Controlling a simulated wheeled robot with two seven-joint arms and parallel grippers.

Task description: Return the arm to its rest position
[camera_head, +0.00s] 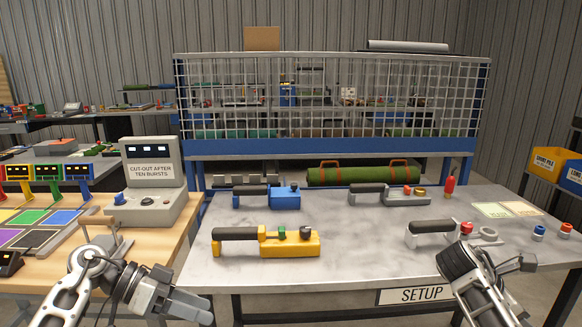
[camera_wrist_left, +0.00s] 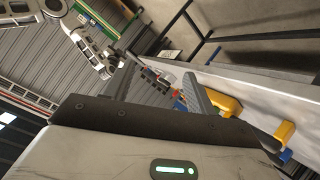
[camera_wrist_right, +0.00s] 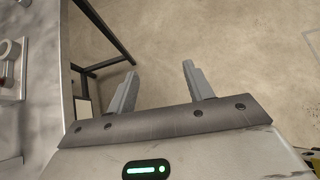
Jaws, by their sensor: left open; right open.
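In the right wrist view the right gripper (camera_wrist_right: 158,85) is open and empty, above bare floor beside the table.
A console (camera_head: 150,180) stands on the wooden table at left. A mesh screen (camera_head: 330,95) rises behind.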

